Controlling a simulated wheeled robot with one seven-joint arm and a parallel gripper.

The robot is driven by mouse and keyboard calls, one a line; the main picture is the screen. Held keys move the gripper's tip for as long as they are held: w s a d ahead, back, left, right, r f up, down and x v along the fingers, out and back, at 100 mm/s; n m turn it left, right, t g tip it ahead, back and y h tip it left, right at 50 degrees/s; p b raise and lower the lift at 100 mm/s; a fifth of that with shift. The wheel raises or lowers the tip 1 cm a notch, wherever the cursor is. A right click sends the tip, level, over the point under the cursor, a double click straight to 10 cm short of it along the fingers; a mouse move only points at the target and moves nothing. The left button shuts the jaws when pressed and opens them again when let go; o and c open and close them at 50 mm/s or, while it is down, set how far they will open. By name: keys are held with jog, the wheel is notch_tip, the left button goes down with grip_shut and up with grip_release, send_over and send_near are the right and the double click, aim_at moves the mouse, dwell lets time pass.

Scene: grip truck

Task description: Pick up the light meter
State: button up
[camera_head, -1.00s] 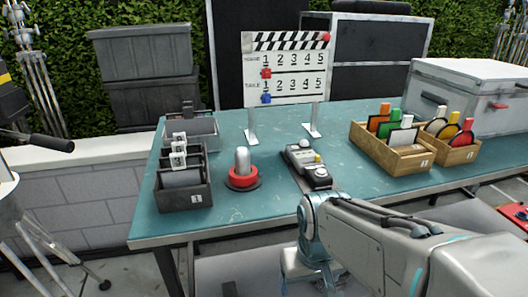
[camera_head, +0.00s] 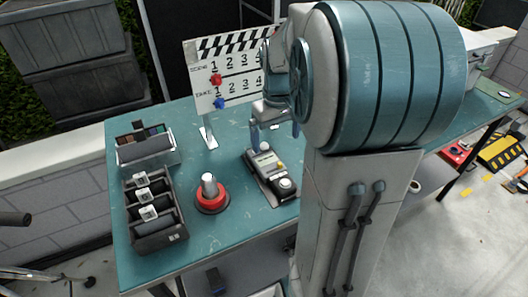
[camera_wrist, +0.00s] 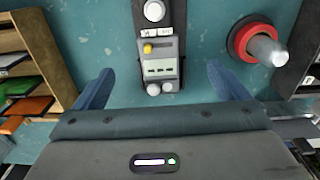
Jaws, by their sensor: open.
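The light meter (camera_head: 264,161) is a small grey device with a white dome, a small display and a yellow knob. It lies in a dark narrow holder on the teal table. In the wrist view the light meter (camera_wrist: 160,65) is near the top centre, its dome end toward the gripper body. My gripper (camera_head: 275,128) is open and empty, above and just behind the meter in the head view. In the wrist view the fingers of my gripper (camera_wrist: 160,82) stand wide on either side of the meter, apart from it.
A red-based post (camera_head: 212,195) stands left of the meter. A dark divided box (camera_head: 155,215) and a grey tray (camera_head: 145,148) are further left. A clapperboard (camera_head: 225,72) stands behind. Wooden filter boxes (camera_wrist: 35,80) show at the wrist view's left.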

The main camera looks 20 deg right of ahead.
send_over(276, 172)
jog(key=f, duration=0.7)
jog(key=shift+s+a+f, duration=0.1)
jog(key=shift+s+f, duration=0.1)
jog(key=shift+w+f, duration=0.2)
jog(key=shift+f, duration=2.9)
jog(key=c, duration=1.3)
jog(key=shift+r, duration=0.1)
